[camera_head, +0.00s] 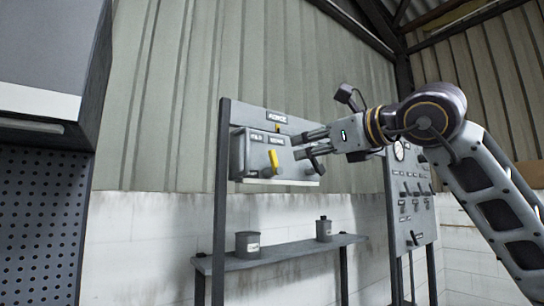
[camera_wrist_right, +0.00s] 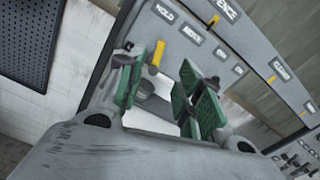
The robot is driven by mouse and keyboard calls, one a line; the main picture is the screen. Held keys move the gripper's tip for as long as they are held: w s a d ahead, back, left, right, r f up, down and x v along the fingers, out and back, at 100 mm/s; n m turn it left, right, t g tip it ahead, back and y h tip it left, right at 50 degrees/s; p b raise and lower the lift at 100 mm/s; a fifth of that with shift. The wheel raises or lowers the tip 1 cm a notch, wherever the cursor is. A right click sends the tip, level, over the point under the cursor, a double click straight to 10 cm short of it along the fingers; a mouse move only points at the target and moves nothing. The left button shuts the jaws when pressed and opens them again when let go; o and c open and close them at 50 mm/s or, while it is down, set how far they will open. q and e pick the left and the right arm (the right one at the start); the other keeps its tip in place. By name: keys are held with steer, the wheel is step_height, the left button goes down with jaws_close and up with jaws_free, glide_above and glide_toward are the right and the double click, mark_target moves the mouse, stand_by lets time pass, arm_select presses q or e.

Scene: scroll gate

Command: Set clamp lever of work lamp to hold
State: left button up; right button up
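A grey box (camera_head: 250,153) on a panel carries two small labels on its upper face, the left one reading like HOLD. A yellow lever (camera_head: 273,158) stands below the right label; it also shows in the wrist view (camera_wrist_right: 157,53). I cannot read any label naming the work lamp. My right gripper (camera_head: 308,143) is just right of the lever. In the wrist view its green-padded fingers (camera_wrist_right: 160,88) are apart, with the lever beyond the gap, nearer the left finger. No contact is visible. My left gripper is not in view.
A sign (camera_head: 277,117) like FENCE tops the panel, with a small yellow mark below. A shelf (camera_head: 285,250) below holds two dark canisters. A second panel (camera_head: 411,195) with several switches stands right. A grey cabinet (camera_head: 50,50) and pegboard (camera_head: 40,220) are left.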

mark_target(274, 154)
steer(key=p+x, duration=0.1)
steer(key=x, duration=0.6)
steer(key=shift+w+a+p, duration=0.25)
steer(key=shift+p, duration=0.05)
steer(key=p+x, duration=0.1)
steer(key=x, duration=0.4)
steer(key=shift+w+a, duration=0.2)
steer(key=shift+w, duration=0.2)
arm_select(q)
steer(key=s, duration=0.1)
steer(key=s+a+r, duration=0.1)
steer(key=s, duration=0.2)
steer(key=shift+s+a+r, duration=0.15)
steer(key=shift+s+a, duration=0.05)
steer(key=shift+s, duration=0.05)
arm_select(e)
jaws_close()
